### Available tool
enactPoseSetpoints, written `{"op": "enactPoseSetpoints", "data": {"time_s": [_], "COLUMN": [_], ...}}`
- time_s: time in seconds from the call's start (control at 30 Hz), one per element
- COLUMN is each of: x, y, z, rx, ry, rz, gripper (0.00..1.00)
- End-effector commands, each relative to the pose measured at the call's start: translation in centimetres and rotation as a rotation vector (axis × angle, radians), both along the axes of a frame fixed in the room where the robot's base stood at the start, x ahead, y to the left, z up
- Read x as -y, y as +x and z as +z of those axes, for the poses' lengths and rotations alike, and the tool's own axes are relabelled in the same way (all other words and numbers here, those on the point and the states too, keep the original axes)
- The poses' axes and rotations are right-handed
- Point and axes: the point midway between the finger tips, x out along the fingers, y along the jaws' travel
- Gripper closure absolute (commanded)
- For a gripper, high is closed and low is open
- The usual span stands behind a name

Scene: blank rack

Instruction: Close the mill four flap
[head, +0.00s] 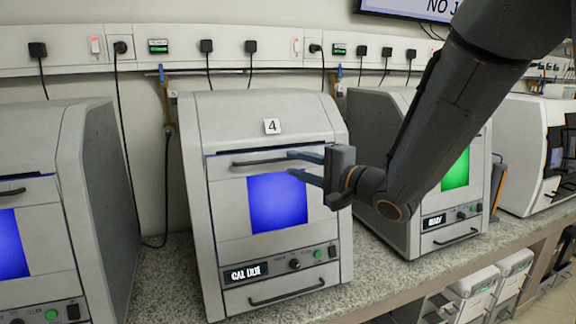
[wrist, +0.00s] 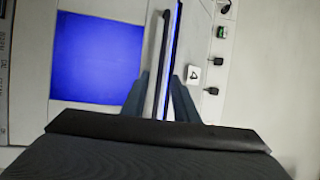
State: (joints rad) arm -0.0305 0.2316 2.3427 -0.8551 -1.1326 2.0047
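Mill four (head: 325,110) is the grey box marked 4 in the middle of the head view. Its front flap (head: 223,197) has a blue window (head: 277,202) and a bar handle (head: 262,162) along the top. A thin dark, bluish gap shows along the flap's top edge; in the wrist view this is a blue-lit slit (wrist: 176,40) beside the handle (wrist: 153,75). My gripper (head: 298,164) is open at the handle's right end. In the wrist view its fingers (wrist: 163,98) stand apart with the handle between them. I cannot tell whether they touch it.
Similar mills stand at left (head: 92,160) and right (head: 377,115), the right one partly behind my arm. The speckled worktop (head: 165,275) carries them. A wall rail (head: 180,50) with plugs and hanging cables runs behind. Boxes (head: 470,285) sit below the worktop at lower right.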

Motion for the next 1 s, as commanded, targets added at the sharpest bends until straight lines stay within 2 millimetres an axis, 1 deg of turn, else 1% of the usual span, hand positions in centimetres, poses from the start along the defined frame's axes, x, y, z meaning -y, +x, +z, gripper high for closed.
{"op": "enactPoseSetpoints", "data": {"time_s": [0.03,0.13,0.3,0.6,0.7,0.77,0.87,0.93,1.0], "x": [0.7,1.6,2.3,2.4,2.8,3.5,5.7,7.9,10.3], "y": [-0.5,-1.5,-2.3,-2.4,-2.1,-1.7,-0.7,-0.4,-0.6], "z": [-0.1,0.0,0.1,0.1,-0.4,-1.2,-3.5,-5.8,-8.3], "rx": [0.001,-0.001,0.000,-0.001,0.005,0.014,0.027,0.021,-0.005], "ry": [0.001,0.001,0.000,-0.001,-0.033,-0.089,-0.258,-0.420,-0.592], "rz": [-0.004,-0.003,-0.001,0.000,-0.023,-0.058,-0.148,-0.213,-0.258], "gripper": [0.73,0.73,0.73,0.73,0.73,0.73,0.73,0.73,0.73]}}
